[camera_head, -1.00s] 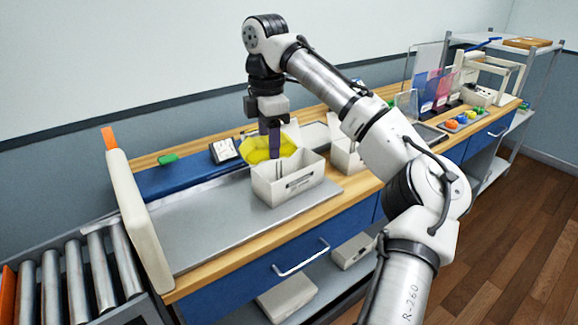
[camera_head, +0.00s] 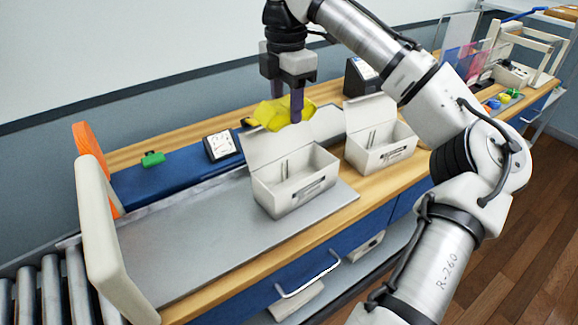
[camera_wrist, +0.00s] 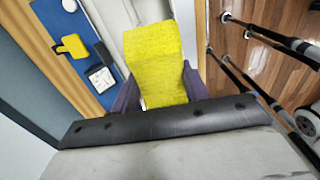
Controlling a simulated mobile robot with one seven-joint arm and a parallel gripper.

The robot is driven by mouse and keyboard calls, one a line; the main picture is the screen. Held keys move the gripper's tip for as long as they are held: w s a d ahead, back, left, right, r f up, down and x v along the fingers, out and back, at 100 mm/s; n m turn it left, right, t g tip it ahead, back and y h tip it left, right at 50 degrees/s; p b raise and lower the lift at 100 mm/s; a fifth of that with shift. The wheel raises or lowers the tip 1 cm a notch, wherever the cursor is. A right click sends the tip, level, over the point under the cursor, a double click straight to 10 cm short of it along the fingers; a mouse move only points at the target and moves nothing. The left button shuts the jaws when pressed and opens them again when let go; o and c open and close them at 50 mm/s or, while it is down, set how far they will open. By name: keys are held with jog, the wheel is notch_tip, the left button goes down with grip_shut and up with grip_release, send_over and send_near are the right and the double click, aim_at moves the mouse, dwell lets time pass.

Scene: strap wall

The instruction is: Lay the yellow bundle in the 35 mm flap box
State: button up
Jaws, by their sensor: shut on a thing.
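My gripper (camera_head: 287,100) is shut on the yellow bundle (camera_head: 270,114). The wrist view shows the bundle (camera_wrist: 155,55) between the two purple fingers, sticking out ahead of them. In the head view the bundle is at the raised back flap of the left cream box (camera_head: 293,190), higher than the box's open top. I cannot tell its exact depth against the flap. A second cream box (camera_head: 381,148) with a raised flap stands to the right. Both boxes have a front label too small to read, so I cannot tell which is 35 mm.
A grey metal plate (camera_head: 200,245) lies left of the boxes. A cream upright panel (camera_head: 100,235) closes the left end, with rollers (camera_head: 50,290) beyond.

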notch_tip(320, 180, down, 15)
jog(key=shift+r+p, duration=0.15)
jog(key=shift+p, duration=0.2)
jog(key=shift+f, duration=0.6)
jog(key=o, duration=0.7)
notch_tip(320, 180, up, 13)
jog(key=shift+r+b, duration=0.15)
jog(key=shift+b, duration=0.4)
